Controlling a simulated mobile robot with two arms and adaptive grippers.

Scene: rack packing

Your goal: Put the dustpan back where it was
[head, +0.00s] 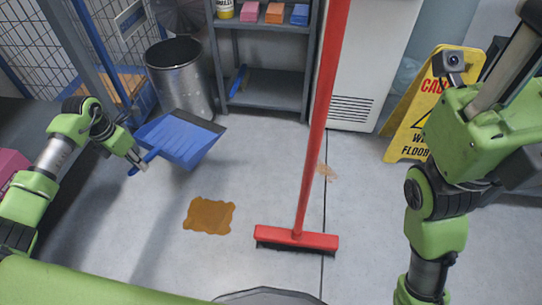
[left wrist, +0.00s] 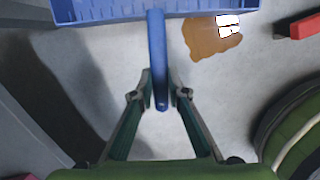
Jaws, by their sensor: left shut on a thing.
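The blue dustpan (head: 180,139) has a dark front lip and is held tilted, its pan toward the back of the room. My left gripper (head: 141,163) is shut on its handle. In the left wrist view, the handle (left wrist: 157,50) runs down between the fingertips of my left gripper (left wrist: 161,90), and the pan (left wrist: 120,10) is cut off at the top edge. The pan appears to be just above the floor; any gap is hard to judge. My right arm is at the right, close to the camera; its finger state is unclear.
A red broom (head: 297,238) stands upright with its head on the floor. A brown spill (head: 209,216) lies left of it. A metal bin (head: 180,75), grey shelf (head: 263,103), white cabinet (head: 366,50) and yellow caution sign (head: 408,140) stand behind. Floor around the spill is clear.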

